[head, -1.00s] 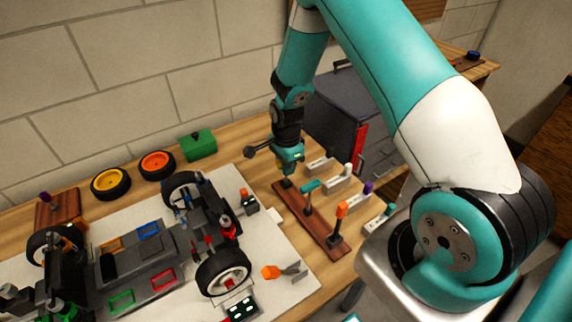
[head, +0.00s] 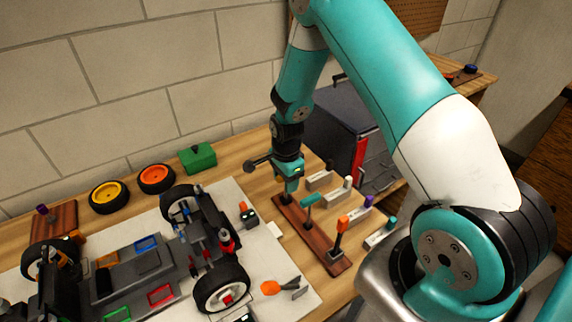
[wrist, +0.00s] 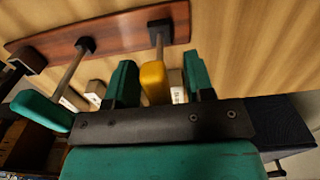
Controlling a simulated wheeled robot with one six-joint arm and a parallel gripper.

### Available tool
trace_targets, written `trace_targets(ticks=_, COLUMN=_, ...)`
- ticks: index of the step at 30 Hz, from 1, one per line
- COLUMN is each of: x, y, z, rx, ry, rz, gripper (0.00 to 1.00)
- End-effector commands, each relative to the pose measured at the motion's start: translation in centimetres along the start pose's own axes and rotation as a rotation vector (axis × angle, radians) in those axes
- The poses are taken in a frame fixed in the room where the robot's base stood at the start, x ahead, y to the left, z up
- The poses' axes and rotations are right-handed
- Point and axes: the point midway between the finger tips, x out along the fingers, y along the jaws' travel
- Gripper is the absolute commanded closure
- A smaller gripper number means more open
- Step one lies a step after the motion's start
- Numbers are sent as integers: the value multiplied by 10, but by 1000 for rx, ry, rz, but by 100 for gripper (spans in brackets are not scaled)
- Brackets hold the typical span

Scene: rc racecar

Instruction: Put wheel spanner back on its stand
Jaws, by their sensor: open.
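The brown wooden tool stand (head: 318,248) lies on the table beside the white mat; it also shows in the wrist view (wrist: 118,38). My gripper (head: 291,186) is low over the stand's far end. In the wrist view my gripper (wrist: 158,82) is open, its teal fingers on either side of a yellow handle (wrist: 153,82). This yellow-handled tool, seemingly the wheel spanner, has its shaft in a dark holder on the stand. In the head view my gripper hides it. I cannot tell whether the fingers touch the handle.
A teal-handled tool (head: 310,199) and an orange-handled tool (head: 342,225) stand close by on the same stand. Several labelled grey blocks (head: 338,188) lie to the right. The racecar (head: 150,272) is on the mat (head: 262,245) at left. A dark grey cabinet (head: 335,120) is behind.

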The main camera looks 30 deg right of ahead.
Motion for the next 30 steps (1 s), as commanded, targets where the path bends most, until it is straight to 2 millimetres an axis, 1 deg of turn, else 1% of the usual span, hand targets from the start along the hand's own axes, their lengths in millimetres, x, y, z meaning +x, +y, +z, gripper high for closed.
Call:
trace_targets(ticks=5, x=-29, y=-1, z=0, rx=0, ry=1, rz=-7, gripper=52)
trace_targets(ticks=12, x=-91, y=-1, z=0, rx=0, ry=0, rz=-7, gripper=52)
trace_targets(ticks=18, x=-137, y=-1, z=0, rx=0, ry=0, rz=-5, gripper=52)
trace_targets(ticks=21, x=-153, y=-1, z=0, rx=0, ry=0, rz=-5, gripper=52)
trace_targets(ticks=24, x=-163, y=0, z=0, rx=0, ry=0, rz=-3, gripper=52)
trace_targets(ticks=30, x=-170, y=0, z=0, rx=0, ry=0, rz=-1, gripper=52)
